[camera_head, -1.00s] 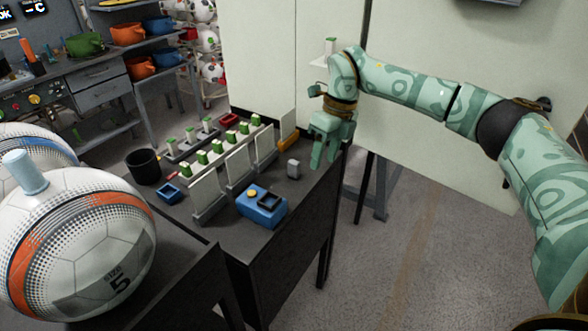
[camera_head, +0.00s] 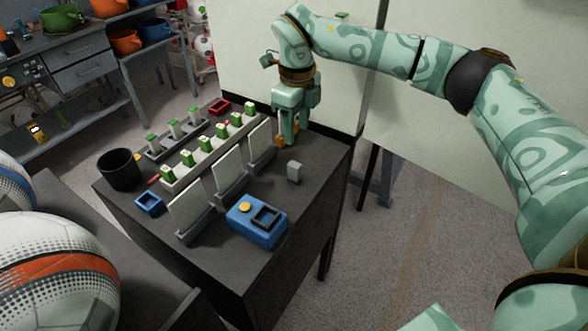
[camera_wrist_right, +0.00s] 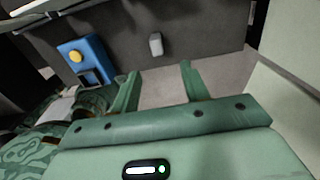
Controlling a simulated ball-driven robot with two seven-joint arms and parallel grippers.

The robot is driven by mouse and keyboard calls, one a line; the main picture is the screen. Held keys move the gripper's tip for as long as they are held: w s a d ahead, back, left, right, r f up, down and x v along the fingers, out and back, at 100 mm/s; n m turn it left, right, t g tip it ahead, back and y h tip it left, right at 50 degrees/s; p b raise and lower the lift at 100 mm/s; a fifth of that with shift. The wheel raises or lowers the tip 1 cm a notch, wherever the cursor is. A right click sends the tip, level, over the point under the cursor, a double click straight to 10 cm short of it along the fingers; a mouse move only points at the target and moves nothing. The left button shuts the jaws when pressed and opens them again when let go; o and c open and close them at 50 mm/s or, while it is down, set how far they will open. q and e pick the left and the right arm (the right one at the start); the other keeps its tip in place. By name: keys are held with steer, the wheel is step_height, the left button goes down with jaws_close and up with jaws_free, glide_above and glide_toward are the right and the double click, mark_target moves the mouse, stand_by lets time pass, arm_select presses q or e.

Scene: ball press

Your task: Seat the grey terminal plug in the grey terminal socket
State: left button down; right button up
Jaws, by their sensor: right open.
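A small grey block (camera_head: 294,171), which looks like the grey terminal plug, stands on the dark table near its right edge. It also shows in the right wrist view (camera_wrist_right: 155,44), beyond the fingertips. My right gripper (camera_head: 290,141) points down over the table's back right, behind the block and apart from it. In the right wrist view its fingers (camera_wrist_right: 162,78) are spread with nothing between them. A blue box (camera_head: 257,221) has a yellow button and a dark square frame on top; I cannot tell whether that frame is the grey terminal socket. My left gripper is not in view.
White upright panels (camera_head: 229,172) stand in the table's middle, beside a rack of several green-topped pieces (camera_head: 204,143). A black cup (camera_head: 119,169), a blue frame (camera_head: 149,204) and a red frame (camera_head: 219,107) lie around them. The table is clear around the grey block.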

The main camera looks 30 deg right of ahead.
steer(key=b, duration=0.1)
glide_above(295, 164)
steer(key=f, duration=0.6)
steer(key=shift+w+d+f, duration=0.15)
steer(key=shift+w+d, duration=0.1)
steer(key=shift+d, duration=0.05)
steer(key=shift+f, duration=0.5)
steer(key=f, duration=0.1)
steer(key=f+b, duration=0.1)
steer(key=f, duration=0.3)
steer(key=shift+s+a+b, duration=0.2)
steer(key=shift+a+b, duration=0.15)
steer(key=shift+b, duration=0.05)
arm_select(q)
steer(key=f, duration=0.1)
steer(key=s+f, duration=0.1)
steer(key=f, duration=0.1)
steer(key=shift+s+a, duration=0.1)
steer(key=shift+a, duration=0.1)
arm_select(e)
steer(key=shift+r, duration=0.1)
jaws_close()
